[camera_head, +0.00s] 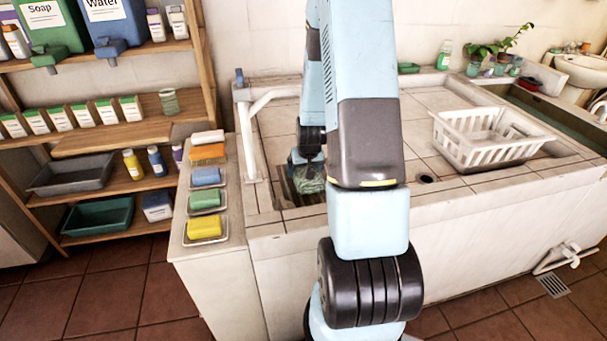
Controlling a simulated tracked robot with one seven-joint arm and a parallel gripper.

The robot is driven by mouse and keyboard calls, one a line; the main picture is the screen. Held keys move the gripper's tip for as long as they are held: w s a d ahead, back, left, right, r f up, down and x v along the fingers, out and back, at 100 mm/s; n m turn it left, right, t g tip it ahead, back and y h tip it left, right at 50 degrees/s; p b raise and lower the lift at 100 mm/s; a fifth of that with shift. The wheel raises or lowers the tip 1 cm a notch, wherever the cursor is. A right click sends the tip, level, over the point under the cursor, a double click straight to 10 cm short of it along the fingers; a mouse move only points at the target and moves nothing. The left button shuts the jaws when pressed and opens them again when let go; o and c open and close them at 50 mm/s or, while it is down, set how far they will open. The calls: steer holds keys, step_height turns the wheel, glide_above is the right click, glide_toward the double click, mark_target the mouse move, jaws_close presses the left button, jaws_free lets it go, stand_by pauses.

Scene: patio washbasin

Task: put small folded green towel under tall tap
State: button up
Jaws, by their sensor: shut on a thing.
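The small folded green towel (309,184) is in the basin area, low over or on a dark slatted grate (288,192). My gripper (304,163) points down and is shut on the towel; my arm hides its right side and part of the fingers. The tall tap (262,104) appears to be the white bent pipe at the left edge of the tiled basin, with a blue knob at its top left. The towel is to the right of and nearer than its spout. I cannot tell whether the towel touches the grate.
Several coloured blocks on small dishes (205,228) line the ledge at left. A white basket (490,137) stands on the tiles at right, near a round drain hole (426,179). Shelves (115,137) with bottles stand at far left. Tiles beside the basket are clear.

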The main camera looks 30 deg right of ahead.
step_height(320, 180, down, 2)
steer(key=shift+s+d+f, duration=0.1)
steer(key=shift+f, duration=0.3)
steer(key=shift+a+f, duration=0.1)
steer(key=shift+a, duration=0.1)
steer(key=o, duration=0.9)
steer(key=shift+c, duration=0.2)
